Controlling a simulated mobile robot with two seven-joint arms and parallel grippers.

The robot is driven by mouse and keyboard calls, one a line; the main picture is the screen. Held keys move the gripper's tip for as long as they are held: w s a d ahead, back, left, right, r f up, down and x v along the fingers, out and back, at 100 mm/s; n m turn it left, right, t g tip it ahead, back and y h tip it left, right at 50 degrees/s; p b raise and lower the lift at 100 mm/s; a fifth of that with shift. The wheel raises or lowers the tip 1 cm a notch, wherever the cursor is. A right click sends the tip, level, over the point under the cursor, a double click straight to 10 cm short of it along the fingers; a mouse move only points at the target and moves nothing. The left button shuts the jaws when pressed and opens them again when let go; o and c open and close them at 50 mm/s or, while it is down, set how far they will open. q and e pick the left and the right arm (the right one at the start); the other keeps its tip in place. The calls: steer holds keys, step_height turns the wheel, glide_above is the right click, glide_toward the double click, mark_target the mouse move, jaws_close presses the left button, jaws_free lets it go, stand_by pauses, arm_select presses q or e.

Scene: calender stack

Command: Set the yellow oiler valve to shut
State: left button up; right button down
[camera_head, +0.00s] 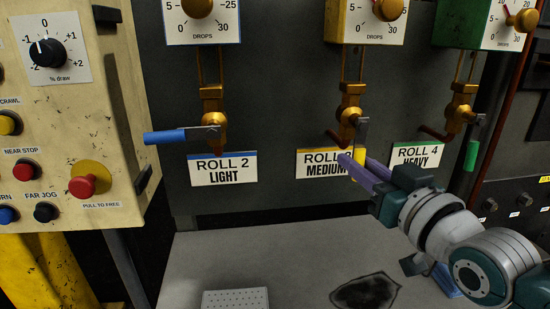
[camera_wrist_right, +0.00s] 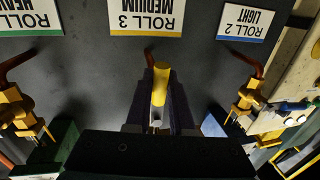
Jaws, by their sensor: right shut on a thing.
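The yellow oiler valve (camera_head: 350,112) is a brass valve on the grey panel, above the ROLL 3 MEDIUM label (camera_head: 322,164). Its yellow-sleeved handle (camera_head: 359,156) hangs down from a metal lever, over the label's right edge. My right gripper (camera_head: 358,168) reaches in from the right with its purple fingers on either side of the handle, shut on it. In the right wrist view, which is upside down, the yellow handle (camera_wrist_right: 160,84) sits between the dark fingers (camera_wrist_right: 160,112). My left gripper is not in view.
The blue-handled valve (camera_head: 168,136) on the left has its handle level, pointing left. The green-handled valve (camera_head: 471,154) on the right has its handle down. A cream control box (camera_head: 90,120) with buttons stands at left. A grey surface (camera_head: 240,255) lies below.

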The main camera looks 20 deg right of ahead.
stand_by(0.5)
steer(key=w+a+r+m+t+h+p, duration=0.1)
steer(key=a+r+m+h, duration=0.3)
steer(key=m, duration=1.6)
steer(key=shift+w+a+r+t+p, duration=0.25)
steer(key=shift+a+r+p, duration=0.2)
steer(key=shift+a+r, duration=0.55)
steer(key=shift+d+r, duration=0.1)
steer(key=shift+r, duration=0.05)
steer(key=c, duration=0.8)
jaws_free()
steer(key=shift+s, duration=0.1)
steer(key=v, duration=1)
steer(key=shift+p, duration=0.35)
